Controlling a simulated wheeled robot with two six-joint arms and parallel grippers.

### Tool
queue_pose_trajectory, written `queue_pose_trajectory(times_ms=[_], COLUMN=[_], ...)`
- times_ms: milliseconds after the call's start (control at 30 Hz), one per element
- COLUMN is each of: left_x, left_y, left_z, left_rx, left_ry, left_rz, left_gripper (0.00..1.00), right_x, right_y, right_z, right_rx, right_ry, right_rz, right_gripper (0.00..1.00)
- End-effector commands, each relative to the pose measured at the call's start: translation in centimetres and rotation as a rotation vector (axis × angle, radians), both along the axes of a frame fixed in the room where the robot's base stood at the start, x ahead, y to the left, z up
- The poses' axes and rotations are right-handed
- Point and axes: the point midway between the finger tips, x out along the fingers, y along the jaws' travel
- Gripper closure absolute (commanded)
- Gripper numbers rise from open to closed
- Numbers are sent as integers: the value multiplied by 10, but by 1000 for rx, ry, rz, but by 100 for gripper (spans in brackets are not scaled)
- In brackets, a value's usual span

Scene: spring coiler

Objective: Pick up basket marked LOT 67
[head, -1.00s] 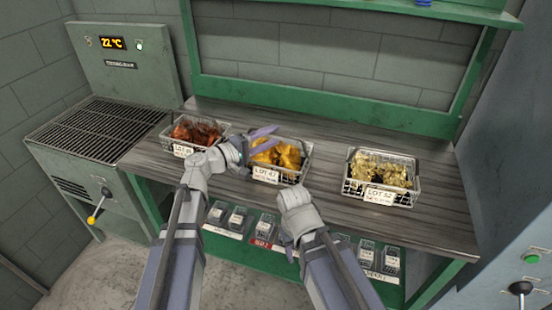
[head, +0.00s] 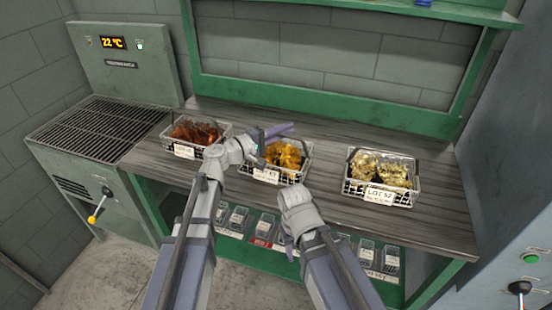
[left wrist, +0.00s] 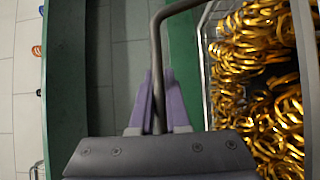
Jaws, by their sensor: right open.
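The middle basket (head: 299,176) is a wire basket with gold-coloured coils and a white front label (head: 266,175) that seems to read LOT 67, though it is small. It stands on the bench.
A basket of reddish coils (head: 196,132) stands at left, and a basket labelled LOT 52 (head: 380,195) with pale gold coils at right. Small bins (head: 237,218) sit below the bench front. Bare bench (head: 330,160) lies between the middle and right baskets.

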Motion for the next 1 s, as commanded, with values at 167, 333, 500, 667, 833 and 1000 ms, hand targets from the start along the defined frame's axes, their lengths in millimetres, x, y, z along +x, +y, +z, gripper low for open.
queue_pose_trajectory(times_ms=[167,333,500,667,833,1000], left_x=[0,0,0,0,0,0], left_y=[0,0,0,0,0,0], left_z=[0,0,0,0,-1,-1], left_rx=[1,1,1,1,2,2], left_ry=[0,0,0,0,0,0], left_rz=[0,0,0,0,0,-1], left_gripper=[100,100,100,100,100,100], right_x=[0,0,0,0,0,0], right_y=[0,0,0,0,0,0], right_z=[0,0,0,0,0,0], right_rx=[0,0,0,0,0,0], right_ry=[0,0,0,0,0,0], right_rz=[0,0,0,0,0,0], right_gripper=[50,50,50,50,50,50])
